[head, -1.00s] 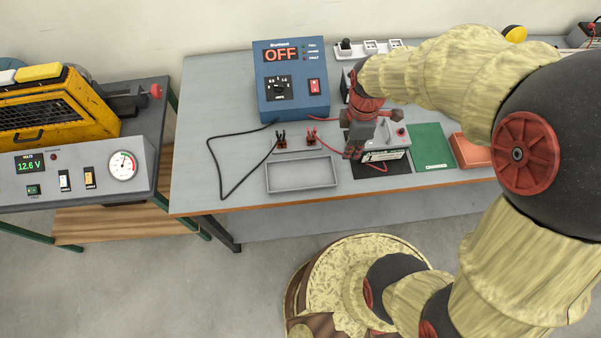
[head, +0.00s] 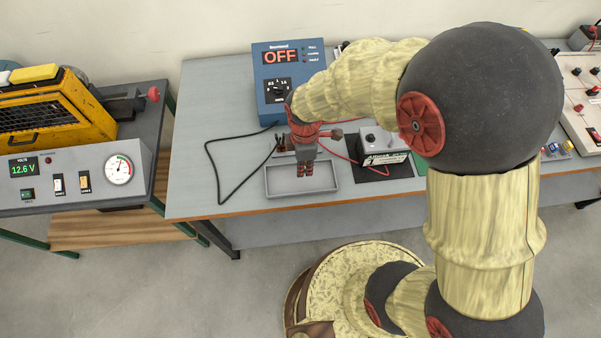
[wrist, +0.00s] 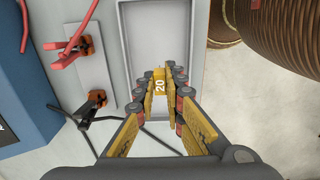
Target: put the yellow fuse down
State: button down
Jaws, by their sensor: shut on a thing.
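My gripper (head: 304,172) is over the grey tray (head: 328,189) on the bench in the head view. In the wrist view, my gripper (wrist: 164,82) is shut on the yellow fuse (wrist: 159,86), which is marked "20" and sits between the fingertips. The tray (wrist: 153,22) lies below the fuse in that view. I cannot tell whether the fuse touches the tray floor. In the head view the fuse is too small to make out.
A blue charger (head: 270,105) reading OFF stands behind the tray. Orange-red clamps (wrist: 96,99) with cables sit beside the tray. A battery (head: 383,150) stands on a dark mat to the right. A yellow machine (head: 62,105) is on the left bench.

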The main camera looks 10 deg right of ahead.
jog(key=shift+w+a+f, duration=0.1)
jog(key=shift+a+f, duration=0.2)
jog(key=shift+f, duration=0.1)
jog(key=shift+a+f+b, duration=0.2)
jog(key=shift+f+b, duration=0.45)
jog(key=shift+f, duration=1)
jog(key=shift+f, duration=0.1)
jog(key=c, duration=1.9)
grip_release()
notch_tip(320, 180, up, 12)
jog(key=p, duration=0.3)
